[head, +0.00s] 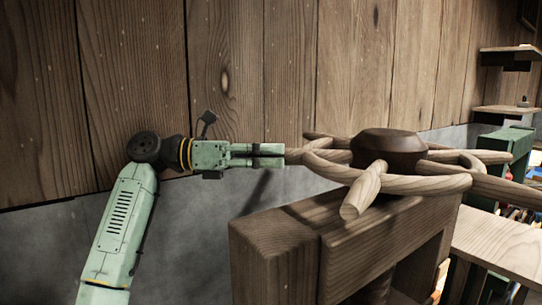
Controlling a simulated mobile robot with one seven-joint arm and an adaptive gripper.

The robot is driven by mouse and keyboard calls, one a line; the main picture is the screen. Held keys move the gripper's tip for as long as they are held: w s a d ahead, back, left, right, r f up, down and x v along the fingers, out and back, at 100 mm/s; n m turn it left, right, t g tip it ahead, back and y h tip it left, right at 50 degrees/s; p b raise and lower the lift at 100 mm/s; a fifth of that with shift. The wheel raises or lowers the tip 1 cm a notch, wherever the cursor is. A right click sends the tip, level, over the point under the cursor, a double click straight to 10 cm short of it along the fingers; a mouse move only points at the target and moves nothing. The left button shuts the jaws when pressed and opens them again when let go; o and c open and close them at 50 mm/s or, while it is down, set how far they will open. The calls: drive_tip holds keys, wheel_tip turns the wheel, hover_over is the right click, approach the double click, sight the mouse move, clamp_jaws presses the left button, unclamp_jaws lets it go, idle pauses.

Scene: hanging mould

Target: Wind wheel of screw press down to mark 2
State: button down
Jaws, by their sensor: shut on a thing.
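The wooden wheel (420,184) of the screw press lies flat on top of the press, with a dark brown hub (388,149) in its middle. Several round spokes stick out past its rim. The wooden press frame (300,245) stands below it. My gripper (284,155) comes in level from the left and is shut on the end of the left spoke handle (297,156). Mark 2 and the screw below the wheel cannot be seen in this view.
A wall of upright wooden boards (230,70) stands close behind my arm and the wheel. A pale wooden table (500,242) is at the lower right. Shelves (508,49) and green furniture (500,145) stand at the far right.

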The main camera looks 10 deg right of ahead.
drive_tip(key=shift+s+r, duration=0.1)
drive_tip(key=shift+r, duration=0.55)
drive_tip(key=c, duration=1.3)
unclamp_jaws()
drive_tip(key=shift+s, duration=0.1)
drive_tip(key=shift+s+r, duration=0.1)
drive_tip(key=shift+s, duration=0.1)
drive_tip(key=shift+w+f, duration=0.2)
wheel_tip(320, 180, up, 10)
drive_tip(key=shift+s+r, duration=0.15)
